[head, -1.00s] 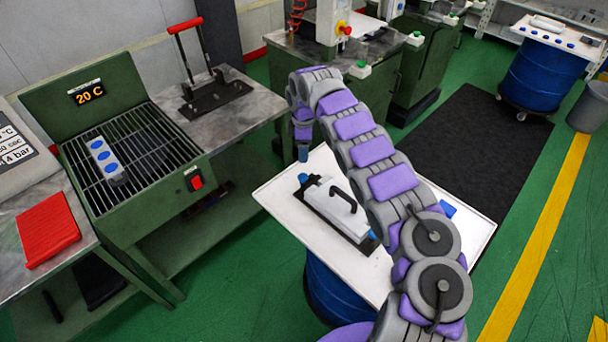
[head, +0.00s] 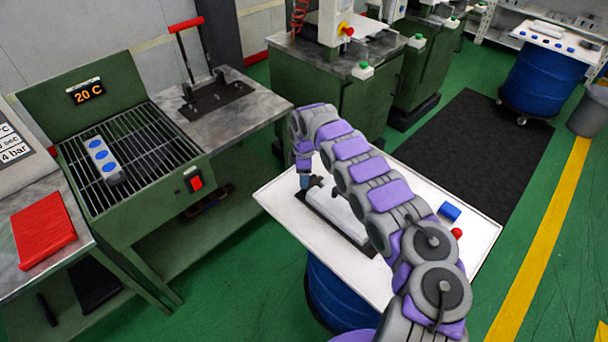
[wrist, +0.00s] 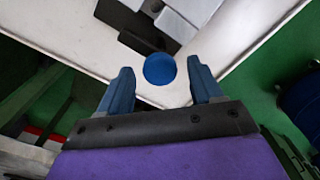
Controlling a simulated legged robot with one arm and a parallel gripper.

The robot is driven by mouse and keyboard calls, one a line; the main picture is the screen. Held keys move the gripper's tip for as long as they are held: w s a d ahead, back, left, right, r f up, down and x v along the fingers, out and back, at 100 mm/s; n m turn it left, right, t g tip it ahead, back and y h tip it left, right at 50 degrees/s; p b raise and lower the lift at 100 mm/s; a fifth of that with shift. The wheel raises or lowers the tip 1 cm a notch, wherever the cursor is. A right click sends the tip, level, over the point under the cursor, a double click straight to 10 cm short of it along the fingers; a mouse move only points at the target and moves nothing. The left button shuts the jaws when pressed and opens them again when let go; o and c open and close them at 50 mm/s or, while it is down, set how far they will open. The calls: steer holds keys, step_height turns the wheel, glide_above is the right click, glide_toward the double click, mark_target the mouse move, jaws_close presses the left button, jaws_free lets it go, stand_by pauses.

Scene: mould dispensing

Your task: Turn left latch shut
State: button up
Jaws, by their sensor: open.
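The mould is a light grey block (head: 340,210) on a dark base plate, lying on a white tabletop (head: 285,205). My arm covers part of it in the head view. In the wrist view, its grey body (wrist: 185,18) is at the top. The left latch shows there as a round blue knob (wrist: 160,69) at the mould's near end. My gripper (wrist: 160,75) is open, with one blue finger on each side of the knob and a gap visible to both. In the head view, my gripper (head: 304,184) is low at the mould's left end, hiding the latch.
A blue piece (head: 449,211) and a red piece (head: 456,233) lie on the tabletop at right. The tabletop stands on a blue drum (head: 335,290). A green grill unit (head: 150,200) with a moulded bar (head: 103,158) stands at left.

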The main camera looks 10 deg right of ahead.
steer(key=shift+d, duration=0.2)
steer(key=c, duration=1.1)
steer(key=shift+o, duration=0.2)
